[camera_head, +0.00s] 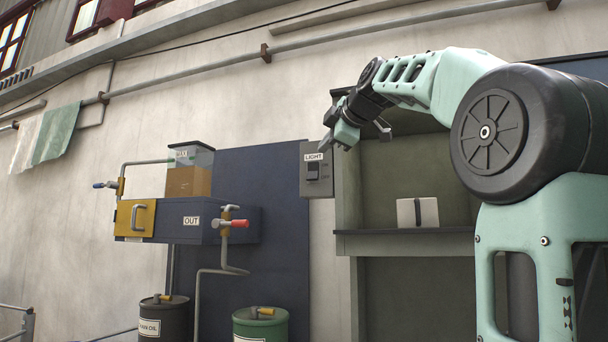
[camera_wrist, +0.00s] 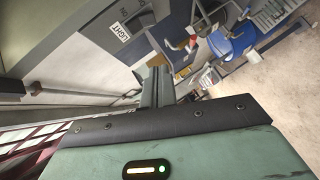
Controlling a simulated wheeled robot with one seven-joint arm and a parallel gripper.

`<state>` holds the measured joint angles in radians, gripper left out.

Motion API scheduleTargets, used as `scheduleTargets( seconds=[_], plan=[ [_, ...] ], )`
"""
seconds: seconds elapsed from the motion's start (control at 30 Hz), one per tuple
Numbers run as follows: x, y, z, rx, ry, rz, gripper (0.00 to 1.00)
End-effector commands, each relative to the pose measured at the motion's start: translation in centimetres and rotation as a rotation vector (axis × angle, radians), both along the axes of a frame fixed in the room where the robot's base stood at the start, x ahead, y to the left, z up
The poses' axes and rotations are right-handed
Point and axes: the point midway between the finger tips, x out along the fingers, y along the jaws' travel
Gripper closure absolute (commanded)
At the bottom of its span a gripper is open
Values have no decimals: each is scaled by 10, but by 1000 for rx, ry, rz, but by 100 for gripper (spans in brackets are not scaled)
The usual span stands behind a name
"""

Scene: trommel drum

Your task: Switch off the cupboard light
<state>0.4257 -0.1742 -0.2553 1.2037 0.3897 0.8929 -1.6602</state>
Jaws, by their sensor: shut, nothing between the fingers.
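The grey switch plate (camera_head: 304,186) is on the wall at the left edge of the cupboard (camera_head: 346,215). It carries a LIGHT label and a dark switch (camera_head: 312,173); the switch's setting is too small to tell. My gripper (camera_head: 327,144) is shut and empty, in front of the plate's upper right side and close to the label. My shut fingers also show in the wrist view (camera_wrist: 157,86). I cannot tell whether they touch the plate.
A white box (camera_head: 417,212) stands on the cupboard shelf (camera_head: 405,232). Left of the plate is a dark blue panel (camera_head: 265,180), with a blue-grey box (camera_head: 180,216) bearing a yellow door and valves. A dark drum (camera_head: 163,318) and a green drum (camera_head: 261,326) stand below.

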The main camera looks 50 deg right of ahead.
Motion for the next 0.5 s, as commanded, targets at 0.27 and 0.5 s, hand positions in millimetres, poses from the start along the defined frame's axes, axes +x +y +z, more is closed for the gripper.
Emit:
scheduleTargets(
  seconds=[0.27,0.5],
  plan=[
    [14,-5,-4,3,4,1,100],
    [55,-20,-15,4,5,0,100]
  ],
)
